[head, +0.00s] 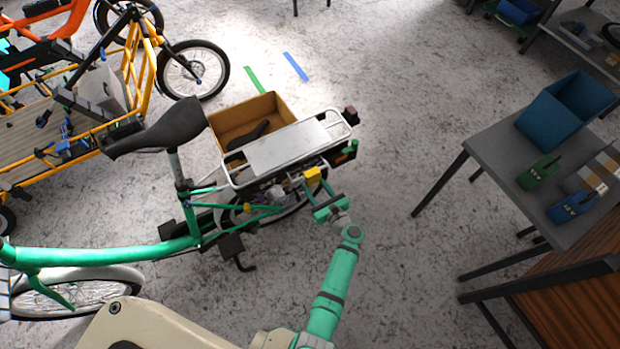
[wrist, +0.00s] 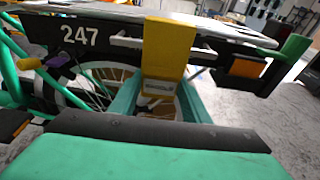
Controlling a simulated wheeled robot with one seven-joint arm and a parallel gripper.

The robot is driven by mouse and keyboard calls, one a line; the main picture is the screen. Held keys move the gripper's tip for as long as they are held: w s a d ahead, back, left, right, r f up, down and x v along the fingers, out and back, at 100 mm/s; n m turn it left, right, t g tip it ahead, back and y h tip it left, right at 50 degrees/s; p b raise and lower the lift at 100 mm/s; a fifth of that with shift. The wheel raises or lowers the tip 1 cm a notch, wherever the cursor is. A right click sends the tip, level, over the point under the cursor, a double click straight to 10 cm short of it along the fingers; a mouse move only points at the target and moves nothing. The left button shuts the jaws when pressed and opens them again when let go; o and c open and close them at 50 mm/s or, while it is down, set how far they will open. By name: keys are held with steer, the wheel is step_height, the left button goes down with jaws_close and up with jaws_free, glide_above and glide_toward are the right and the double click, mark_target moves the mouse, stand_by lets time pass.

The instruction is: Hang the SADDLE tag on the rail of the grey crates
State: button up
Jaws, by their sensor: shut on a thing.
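A yellow tag (head: 312,174) is at the near side of the green bike's rear rack (head: 290,146). In the wrist view the yellow tag (wrist: 168,45) stands upright between the green fingers of my gripper (wrist: 160,98), with a small pale label whose text I cannot read. My gripper (head: 320,190) is shut on this tag. A light rail (wrist: 125,42) of the rack runs at the tag's height; whether the tag still hooks on it is hidden. I cannot make out the SADDLE lettering or surely identify the grey crates with their rail.
A brown box (head: 222,122) holding a dark saddle sits beyond the rack. At right, a grey table (head: 480,145) bears a blue bin (head: 548,125), a green piece (head: 538,172) and a blue piece (head: 573,207). A yellow cargo bike (head: 145,75) stands upper left. Open floor lies between bike and table.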

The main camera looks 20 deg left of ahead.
steer(key=f+v, duration=0.1)
steer(key=v, duration=0.5)
stand_by(0.7)
steer(key=shift+s+d, duration=0.1)
steer(key=shift+d, duration=0.05)
stand_by(0.4)
steer(key=s+d+r+m+t+h, duration=0.2)
steer(key=d+m+t+h, duration=0.4)
steer(key=d+m+h, duration=0.4)
steer(key=d+r+h, duration=0.1)
steer(key=d+h, duration=0.1)
steer(key=d, duration=0.3)
steer(key=shift+s+r, duration=0.15)
steer(key=shift+r, duration=0.1)
